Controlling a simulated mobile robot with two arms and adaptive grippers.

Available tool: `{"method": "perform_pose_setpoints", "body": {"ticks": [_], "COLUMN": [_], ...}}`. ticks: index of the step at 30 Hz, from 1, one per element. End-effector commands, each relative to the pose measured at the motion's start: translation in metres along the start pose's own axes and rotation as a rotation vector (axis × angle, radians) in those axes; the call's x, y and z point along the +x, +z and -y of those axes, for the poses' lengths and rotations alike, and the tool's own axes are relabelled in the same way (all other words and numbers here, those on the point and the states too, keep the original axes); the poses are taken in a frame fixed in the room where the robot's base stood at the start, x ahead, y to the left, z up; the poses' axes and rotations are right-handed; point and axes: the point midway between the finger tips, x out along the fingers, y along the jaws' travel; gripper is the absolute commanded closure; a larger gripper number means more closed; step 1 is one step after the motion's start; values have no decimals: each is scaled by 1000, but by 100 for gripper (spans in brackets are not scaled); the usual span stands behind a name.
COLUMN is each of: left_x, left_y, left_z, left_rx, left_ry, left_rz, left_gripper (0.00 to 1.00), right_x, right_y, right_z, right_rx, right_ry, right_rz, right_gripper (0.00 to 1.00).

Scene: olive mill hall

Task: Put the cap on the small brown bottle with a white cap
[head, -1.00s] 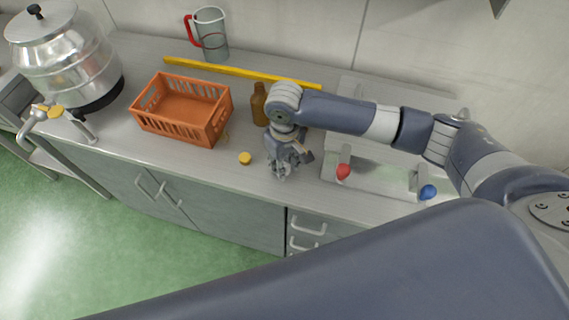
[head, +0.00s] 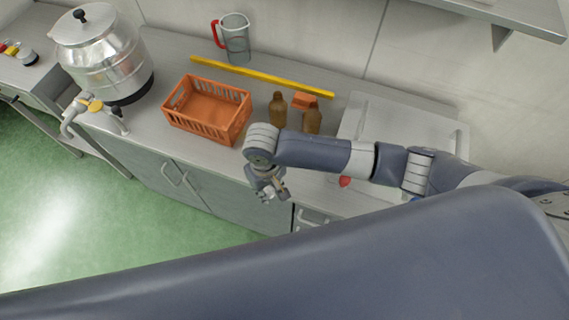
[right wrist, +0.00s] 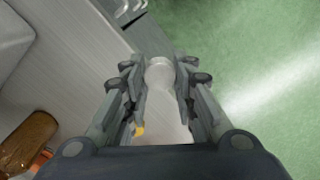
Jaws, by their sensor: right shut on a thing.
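My right gripper (head: 268,196) hangs over the front edge of the counter. In the right wrist view its fingers (right wrist: 162,84) are shut on a pale round thing (right wrist: 159,73), which looks like the white cap. Two brown bottles stand on the counter behind my right arm: one (head: 278,107) shows well, and the other (head: 312,121) is partly hidden by the arm. I cannot tell which one is the small bottle. A brown bottle (right wrist: 28,140) also shows at the left edge of the right wrist view, apart from the gripper. My left gripper is out of view.
A yellow strip (head: 262,76) runs along the back by a jug (head: 236,40). A steel vessel (head: 98,55) stands far left. A red object (head: 345,182) is right of the gripper.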

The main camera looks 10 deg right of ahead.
Motion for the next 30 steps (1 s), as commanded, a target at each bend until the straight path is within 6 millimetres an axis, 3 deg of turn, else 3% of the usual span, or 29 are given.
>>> {"method": "perform_pose_setpoints", "body": {"ticks": [3, 9, 22, 26, 30], "left_x": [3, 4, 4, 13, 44], "left_y": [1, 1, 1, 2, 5], "left_z": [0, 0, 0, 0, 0], "left_rx": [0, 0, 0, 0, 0], "left_ry": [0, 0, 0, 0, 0], "left_rz": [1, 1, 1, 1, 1], "left_gripper": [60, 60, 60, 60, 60], "right_x": [0, -2, -2, -1, -7], "right_y": [5, 10, 10, 4, -14], "right_z": [22, 39, 41, 27, -20], "right_rx": [-2, 0, 0, 19, 91], "right_ry": [-2, 0, 1, 8, 23], "right_rz": [-1, -2, -2, -2, 1], "right_gripper": [83, 83, 83, 83, 83]}}
